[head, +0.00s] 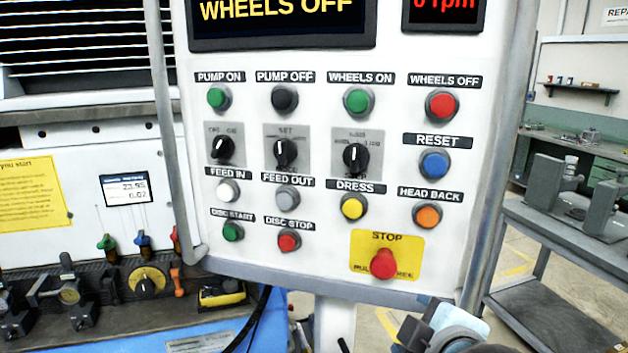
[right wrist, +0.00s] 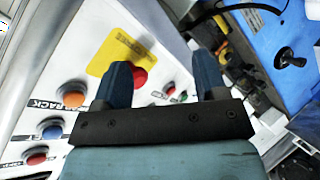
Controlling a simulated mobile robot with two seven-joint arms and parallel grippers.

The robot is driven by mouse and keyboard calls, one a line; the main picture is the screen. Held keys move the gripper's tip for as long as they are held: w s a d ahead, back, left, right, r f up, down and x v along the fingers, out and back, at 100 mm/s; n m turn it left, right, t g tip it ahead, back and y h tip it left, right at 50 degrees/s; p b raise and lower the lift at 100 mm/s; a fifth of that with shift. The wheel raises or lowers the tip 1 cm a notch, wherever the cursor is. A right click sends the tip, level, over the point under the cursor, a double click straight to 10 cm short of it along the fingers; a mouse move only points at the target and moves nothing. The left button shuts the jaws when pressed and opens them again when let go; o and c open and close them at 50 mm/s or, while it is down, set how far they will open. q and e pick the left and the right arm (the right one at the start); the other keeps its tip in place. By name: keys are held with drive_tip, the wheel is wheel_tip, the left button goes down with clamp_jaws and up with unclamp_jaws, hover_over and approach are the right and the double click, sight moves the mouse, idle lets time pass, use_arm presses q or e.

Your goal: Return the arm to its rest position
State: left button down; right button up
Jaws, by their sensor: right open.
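My right gripper (right wrist: 163,66) is open and empty in the right wrist view, its two blue-grey fingers apart. Beyond the fingers is the white control panel (head: 310,225). The red stop button (right wrist: 139,77) on its yellow plate shows just beyond the left finger, which partly overlaps it. Whether the finger touches it cannot be told. In the head view the stop button (head: 383,263) is in plain sight at the panel's lower right. Part of my right arm shows at the bottom edge, below the panel; its fingers cannot be made out there. My left gripper is not in view.
The panel has a grey tubular frame (head: 167,130); its display (head: 280,25) reads "WHEELS OFF". Coloured buttons and knobs cover it. A machine bed with levers (head: 143,243) is at left. A grey metal cart (head: 560,225) stands at right, with open floor between.

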drive_tip(key=s+d+f+m+g, duration=0.35)
drive_tip(key=s+f, duration=0.25)
drive_tip(key=f, duration=0.3)
drive_tip(key=s+d+f+m+g, duration=0.2)
drive_tip(key=s+d+f+m, duration=0.15)
drive_tip(key=s+f, duration=0.5)
drive_tip(key=s+d+f+m+g, duration=0.3)
drive_tip(key=s+d+f, duration=0.15)
drive_tip(key=f, duration=0.55)
drive_tip(key=w+a+f+t+y+p, duration=0.1)
drive_tip(key=w+a+f+t, duration=0.2)
drive_tip(key=f, duration=0.2)
drive_tip(key=w+a+f+t+y+p, duration=0.1)
drive_tip(key=w+a+f+t, duration=0.2)
drive_tip(key=f, duration=0.3)
drive_tip(key=shift+a+n+t+p, duration=0.15)
drive_tip(key=shift+n+t+p, duration=0.2)
drive_tip(key=shift+t, duration=0.3)
